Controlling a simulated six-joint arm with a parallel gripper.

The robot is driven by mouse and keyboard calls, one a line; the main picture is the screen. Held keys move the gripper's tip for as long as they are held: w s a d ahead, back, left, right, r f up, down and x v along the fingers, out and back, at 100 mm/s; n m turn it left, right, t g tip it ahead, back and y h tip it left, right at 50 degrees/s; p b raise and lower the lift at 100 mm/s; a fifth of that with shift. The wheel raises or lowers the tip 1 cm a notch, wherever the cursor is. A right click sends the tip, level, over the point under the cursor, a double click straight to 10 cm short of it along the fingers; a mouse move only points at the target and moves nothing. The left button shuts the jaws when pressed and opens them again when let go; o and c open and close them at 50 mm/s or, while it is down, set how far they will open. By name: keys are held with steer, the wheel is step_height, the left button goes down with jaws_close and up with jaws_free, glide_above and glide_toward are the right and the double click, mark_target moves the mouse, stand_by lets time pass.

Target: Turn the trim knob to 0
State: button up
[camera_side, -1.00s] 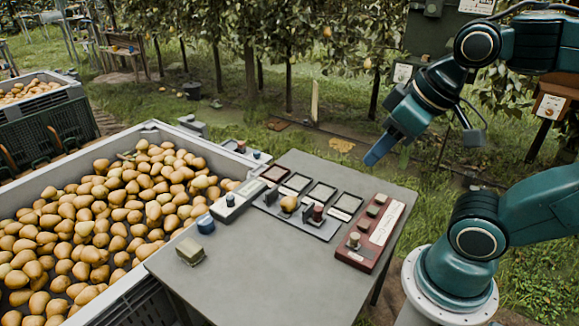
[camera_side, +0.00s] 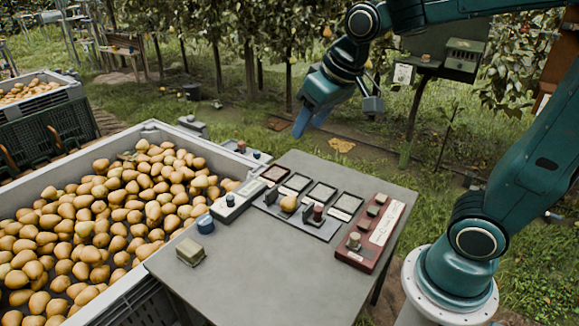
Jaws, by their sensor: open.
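I cannot tell which knob is the trim knob, as the labels are too small to read. A light grey box (camera_side: 240,201) with a small dark knob (camera_side: 230,200) lies at the left edge. My gripper (camera_side: 303,124) hangs in the air beyond the table's far edge, pointing down. It is open and empty, well apart from both controls. Its two fingers overlap in this view.
The grey table (camera_side: 262,262) also bears a tray of square frames (camera_side: 320,193) with a pear (camera_side: 288,204), a blue cap (camera_side: 205,224) and a beige block (camera_side: 190,251). A large crate (camera_side: 150,128) of pears adjoins the left. The table's near middle is clear.

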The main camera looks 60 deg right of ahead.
steer(key=w+d+f, duration=0.1)
steer(key=w+f, duration=0.3)
steer(key=w, duration=0.3)
steer(key=w+f, duration=0.3)
steer(key=w, duration=0.4)
steer(key=m, duration=0.2)
glide_toward(230, 197)
steer(key=shift+g+h, duration=0.4)
steer(key=v, duration=0.3)
steer(key=w+v, duration=0.1)
steer(key=v, duration=0.1)
steer(key=shift+s+a+r, duration=0.1)
steer(key=shift+a+r, duration=0.15)
steer(key=shift+r, duration=0.05)
steer(key=shift+x, duration=6.85)
steer(key=c, duration=1)
